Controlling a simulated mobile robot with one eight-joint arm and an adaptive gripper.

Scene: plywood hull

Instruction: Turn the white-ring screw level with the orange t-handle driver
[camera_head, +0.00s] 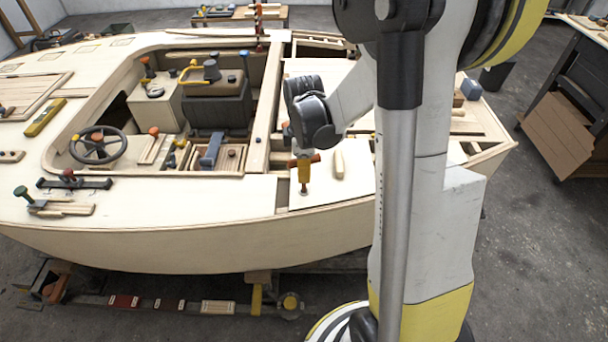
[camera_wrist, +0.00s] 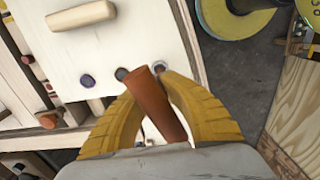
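The orange t-handle driver (camera_head: 315,158) is upright in the head view, its crossbar sticking out on both sides of my yellow-fingered gripper (camera_head: 304,172). In the wrist view the orange bar (camera_wrist: 154,103) lies between the two fingers of my gripper (camera_wrist: 147,88), which close around it. The driver's lower end is hidden in the wrist view. A white-ring screw (camera_wrist: 160,67) shows just beyond the bar and the right fingertip. A grey-blue-ring screw (camera_wrist: 121,73) and a purple-ring screw (camera_wrist: 87,80) lie to its left on the pale panel. Whether the driver's tip touches a screw cannot be told.
A pale wooden peg (camera_head: 338,164) stands beside the driver; it also shows in the wrist view (camera_wrist: 80,16). The panel edge and hull side (camera_head: 240,236) fall away nearby. A blue clamp-like block (camera_head: 211,151) and a steering wheel (camera_head: 97,145) lie left.

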